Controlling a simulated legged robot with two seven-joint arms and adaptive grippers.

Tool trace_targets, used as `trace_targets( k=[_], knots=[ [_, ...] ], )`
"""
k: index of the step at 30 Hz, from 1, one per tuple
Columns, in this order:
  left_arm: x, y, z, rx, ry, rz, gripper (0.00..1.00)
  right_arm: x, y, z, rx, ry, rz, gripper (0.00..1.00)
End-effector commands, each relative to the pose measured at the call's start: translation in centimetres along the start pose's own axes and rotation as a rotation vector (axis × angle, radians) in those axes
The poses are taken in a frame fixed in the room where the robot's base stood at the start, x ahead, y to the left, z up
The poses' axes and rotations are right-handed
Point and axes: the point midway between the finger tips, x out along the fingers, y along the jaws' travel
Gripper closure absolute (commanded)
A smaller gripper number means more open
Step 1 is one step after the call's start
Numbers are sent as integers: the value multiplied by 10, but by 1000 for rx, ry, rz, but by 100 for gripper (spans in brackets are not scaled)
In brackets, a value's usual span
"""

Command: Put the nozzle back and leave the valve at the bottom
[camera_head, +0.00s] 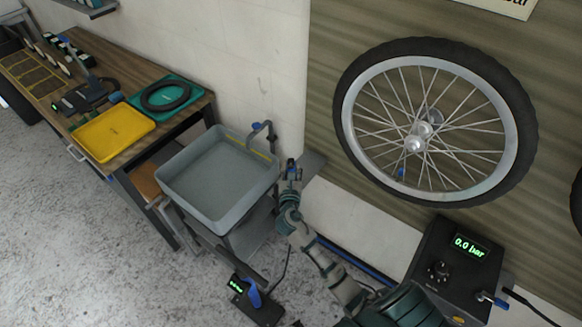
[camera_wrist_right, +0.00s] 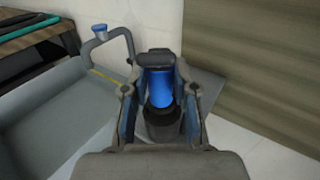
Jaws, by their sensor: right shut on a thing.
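My right gripper (camera_head: 291,168) is beside the right rim of the grey basin, in front of the wall. In the right wrist view its fingers (camera_wrist_right: 160,98) are shut around a blue cylinder with a dark top, which looks like the nozzle (camera_wrist_right: 159,87). A dark round sleeve (camera_wrist_right: 163,122) shows at its lower end; I cannot tell whether it is a holder or part of the nozzle. The spoked wheel (camera_head: 349,92) hangs on the wooden panel. A small blue piece, perhaps the valve (camera_head: 402,172), shows at its lower left, inside the rim. My left gripper is out of view.
A black box (camera_head: 431,252) reads 0.0 bar. The grey basin (camera_head: 187,210) has a blue-topped tap (camera_head: 257,126) behind it. A bench with a yellow tray (camera_head: 116,131) and green tray (camera_head: 190,85) stands left. A small display device (camera_head: 262,312) is low in front.

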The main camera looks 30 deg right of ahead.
Motion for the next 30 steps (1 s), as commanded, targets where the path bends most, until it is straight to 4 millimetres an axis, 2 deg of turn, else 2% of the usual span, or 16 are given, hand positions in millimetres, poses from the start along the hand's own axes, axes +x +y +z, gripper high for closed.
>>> trace_targets(
  k=[30],
  knots=[
    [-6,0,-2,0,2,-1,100,0,0,-5,-1,0,0,100]
  ],
)
